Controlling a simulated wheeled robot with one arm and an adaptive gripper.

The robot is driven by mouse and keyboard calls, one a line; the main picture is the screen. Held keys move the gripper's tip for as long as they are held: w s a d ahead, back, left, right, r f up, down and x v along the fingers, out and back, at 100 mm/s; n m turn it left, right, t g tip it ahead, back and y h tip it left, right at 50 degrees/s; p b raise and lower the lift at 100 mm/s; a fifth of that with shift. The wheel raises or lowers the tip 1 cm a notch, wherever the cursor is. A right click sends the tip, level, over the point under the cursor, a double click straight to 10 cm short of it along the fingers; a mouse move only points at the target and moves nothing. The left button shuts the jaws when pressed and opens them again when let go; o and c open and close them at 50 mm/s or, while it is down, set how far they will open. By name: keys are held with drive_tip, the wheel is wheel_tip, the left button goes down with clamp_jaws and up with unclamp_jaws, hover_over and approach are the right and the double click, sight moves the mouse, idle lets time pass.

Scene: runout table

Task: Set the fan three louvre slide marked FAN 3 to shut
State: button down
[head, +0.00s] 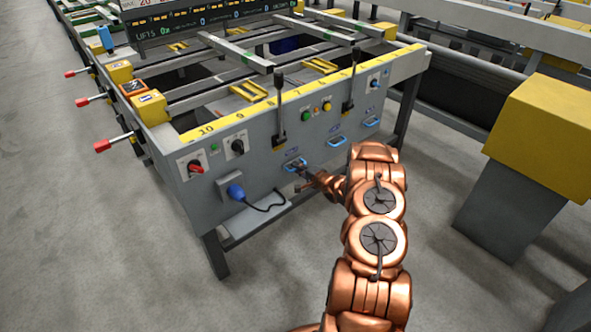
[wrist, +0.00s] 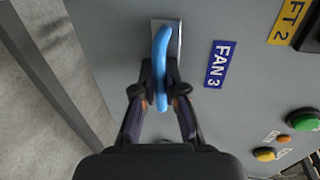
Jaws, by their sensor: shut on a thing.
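The FAN 3 louvre slide has a blue loop handle (wrist: 162,42) on a pale metal plate, beside the blue FAN 3 label (wrist: 220,64) on the grey panel. My gripper (wrist: 158,92) is shut on this handle, one finger on each side of it. In the head view the same handle (head: 292,163) is the leftmost of three blue handles low on the table's front panel, and my gripper (head: 305,180) reaches it from the right. My fingers partly hide the handle there. How far the slide is open cannot be told.
Two more blue handles (head: 337,141) (head: 371,122) sit to the right. Black levers (head: 279,115) (head: 348,92) and green and yellow buttons (head: 306,116) are above. A blue plug (head: 236,192) with a black cable is to the left. Open floor lies in front.

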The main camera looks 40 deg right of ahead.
drive_tip(key=c, duration=1.2)
unclamp_jaws()
drive_tip(key=shift+s, duration=0.1)
drive_tip(key=v, duration=1.2)
